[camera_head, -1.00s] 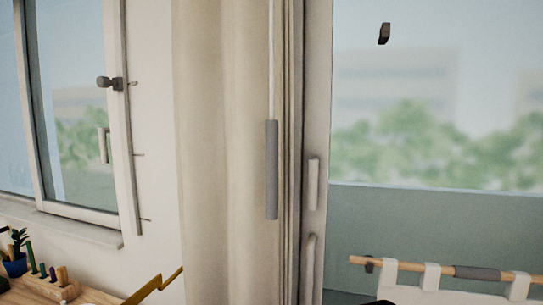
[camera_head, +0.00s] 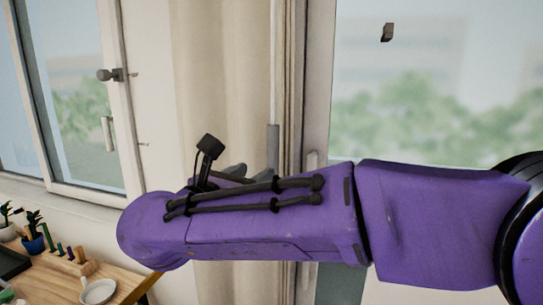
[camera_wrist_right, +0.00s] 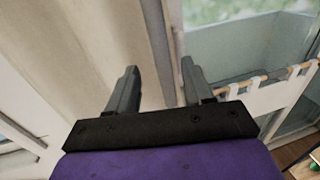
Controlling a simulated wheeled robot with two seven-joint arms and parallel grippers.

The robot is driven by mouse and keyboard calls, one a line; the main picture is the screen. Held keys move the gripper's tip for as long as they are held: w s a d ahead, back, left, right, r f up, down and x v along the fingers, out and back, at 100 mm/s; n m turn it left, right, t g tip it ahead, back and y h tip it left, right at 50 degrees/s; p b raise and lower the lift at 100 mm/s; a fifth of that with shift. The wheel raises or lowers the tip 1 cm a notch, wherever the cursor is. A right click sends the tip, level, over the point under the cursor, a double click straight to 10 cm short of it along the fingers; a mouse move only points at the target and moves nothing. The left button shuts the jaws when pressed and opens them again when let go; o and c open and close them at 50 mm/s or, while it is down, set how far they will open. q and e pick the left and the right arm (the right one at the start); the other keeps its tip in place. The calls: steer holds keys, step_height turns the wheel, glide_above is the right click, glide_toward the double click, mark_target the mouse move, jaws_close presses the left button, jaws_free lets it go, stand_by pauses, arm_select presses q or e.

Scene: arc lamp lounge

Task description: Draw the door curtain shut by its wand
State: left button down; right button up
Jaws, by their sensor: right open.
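The beige door curtain (camera_head: 225,80) hangs gathered beside the door frame in the head view. Its wand is a thin pale rod with a grey grip (camera_head: 273,146); my purple right arm hides the grip's lower part. My right gripper (camera_head: 238,170) is mostly hidden behind that arm, with a grey finger showing just left of the wand. In the right wrist view my right gripper (camera_wrist_right: 160,80) is open, its two fingers apart, with curtain folds (camera_wrist_right: 85,45) to the left. I cannot make out the wand there for sure. My left gripper is not in view.
A glass door (camera_head: 430,80) with greenery outside fills the right. An open window (camera_head: 85,110) is at left. A wooden table (camera_head: 60,275) with small plants and a white dish is lower left. A rod with pale cloth (camera_wrist_right: 265,95) shows in the wrist view.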

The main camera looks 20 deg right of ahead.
mark_target(270, 162)
steer(key=p+x, duration=0.3)
steer(key=x, duration=0.4)
steer(key=shift+w+d+r+p, duration=0.15)
steer(key=shift+w+d+p, duration=0.05)
steer(key=shift+d+p, duration=0.2)
steer(key=shift+w+d, duration=0.35)
steer(key=shift+w, duration=0.05)
steer(key=shift+f, duration=0.25)
jaws_close()
